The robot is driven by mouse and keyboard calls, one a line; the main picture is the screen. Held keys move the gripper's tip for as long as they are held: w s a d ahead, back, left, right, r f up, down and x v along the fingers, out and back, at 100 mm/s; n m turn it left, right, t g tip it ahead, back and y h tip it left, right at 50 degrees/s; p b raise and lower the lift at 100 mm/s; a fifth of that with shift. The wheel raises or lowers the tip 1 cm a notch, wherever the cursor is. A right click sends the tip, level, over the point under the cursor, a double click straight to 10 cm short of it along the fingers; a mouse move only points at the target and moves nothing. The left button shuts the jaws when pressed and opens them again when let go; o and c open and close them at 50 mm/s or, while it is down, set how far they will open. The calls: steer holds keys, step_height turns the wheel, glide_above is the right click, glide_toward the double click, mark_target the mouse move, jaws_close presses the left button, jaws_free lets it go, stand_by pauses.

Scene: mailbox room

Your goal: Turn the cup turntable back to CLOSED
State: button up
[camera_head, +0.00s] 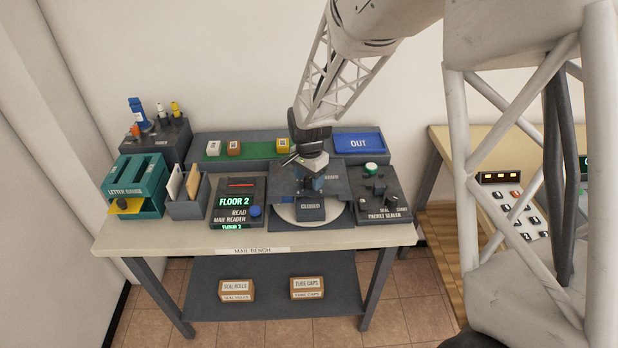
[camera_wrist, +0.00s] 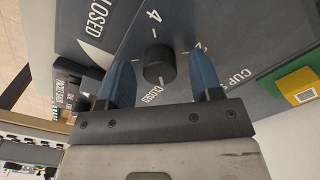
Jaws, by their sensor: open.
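The cup turntable (camera_head: 335,217) is a dark unit with a pale round disc at the front of the bench, and a dark plate marked CLOSED (camera_head: 311,206) shows over the disc. In the wrist view a dark round knob (camera_wrist: 159,64) stands on its grey top panel, ringed by the marks 4, 2 and CLOSED. My gripper (camera_head: 309,184) is over this panel, pointing down. Its two blue fingers (camera_wrist: 161,72) are open, one on each side of the knob, with a gap visible on both sides. I cannot tell which mark the knob points at.
A packet sealer (camera_head: 383,207) with a green button stands close on the right. The mail reader (camera_head: 238,203) stands close on the left. Behind are a green strip with small blocks and a blue OUT tray (camera_head: 358,143). The bench's front edge (camera_head: 180,243) is clear.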

mark_target(309, 179)
steer(key=shift+r, duration=3.75)
steer(key=shift+s+d+r, duration=0.2)
steer(key=shift+s+r, duration=0.05)
steer(key=s+d+r+n+t, duration=0.1)
steer(key=s+d+r+n, duration=0.1)
steer(key=s+d+r, duration=0.35)
steer(key=s+d+r+n, duration=0.25)
steer(key=s+r, duration=0.35)
steer(key=s, duration=0.3)
steer(key=s+d+r+n, duration=0.1)
steer(key=s+d+n, duration=0.1)
steer(key=s, duration=0.7)
steer(key=s+d+r+n+t, duration=0.1)
steer(key=s+d, duration=0.3)
steer(key=s, duration=0.6)
steer(key=shift+r+n+t, duration=0.3)
steer(key=shift+r+n, duration=0.35)
